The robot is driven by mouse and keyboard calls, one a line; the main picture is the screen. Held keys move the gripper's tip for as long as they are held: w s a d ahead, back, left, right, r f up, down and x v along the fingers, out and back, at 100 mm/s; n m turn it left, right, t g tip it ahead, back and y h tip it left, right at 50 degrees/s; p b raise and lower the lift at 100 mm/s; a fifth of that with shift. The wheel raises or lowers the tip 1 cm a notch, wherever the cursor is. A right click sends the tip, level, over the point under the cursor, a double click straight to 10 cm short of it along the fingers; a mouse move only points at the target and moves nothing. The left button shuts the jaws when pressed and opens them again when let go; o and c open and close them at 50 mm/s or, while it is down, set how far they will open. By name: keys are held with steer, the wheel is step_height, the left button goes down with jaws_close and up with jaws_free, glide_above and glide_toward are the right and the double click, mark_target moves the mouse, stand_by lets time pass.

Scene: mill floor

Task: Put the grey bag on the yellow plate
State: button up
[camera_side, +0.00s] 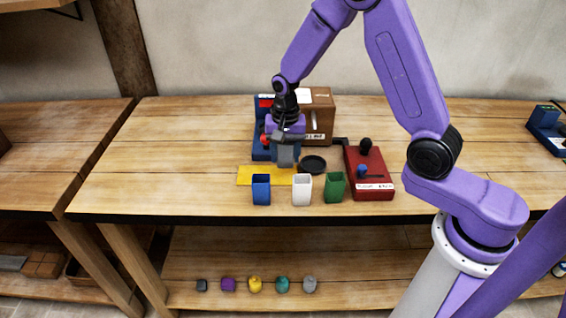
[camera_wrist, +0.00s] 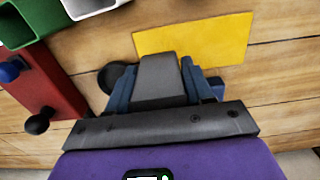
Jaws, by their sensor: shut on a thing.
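The grey bag (camera_side: 285,157) hangs upright under my gripper (camera_side: 286,144), near the middle of the table. In the wrist view the grey bag (camera_wrist: 160,78) sits between the two blue fingers of my gripper (camera_wrist: 158,88), which is shut on it. The yellow plate (camera_side: 254,175) is a flat rectangle on the table. In the side view the bag's lower end shows at the plate's back edge. In the wrist view the yellow plate (camera_wrist: 205,38) lies just beyond the bag, which overlaps its near edge. I cannot tell how high the bag is.
A black round dish (camera_side: 312,164) and a red box with a black knob (camera_side: 369,178) are to the right. A cardboard box (camera_side: 320,115) and blue device (camera_side: 260,150) stand behind.

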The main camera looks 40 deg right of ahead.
mark_target(283, 164)
steer(key=shift+w+f, duration=0.35)
steer(key=shift+f, duration=1.65)
steer(key=shift+f, duration=0.1)
steer(key=o, duration=1.1)
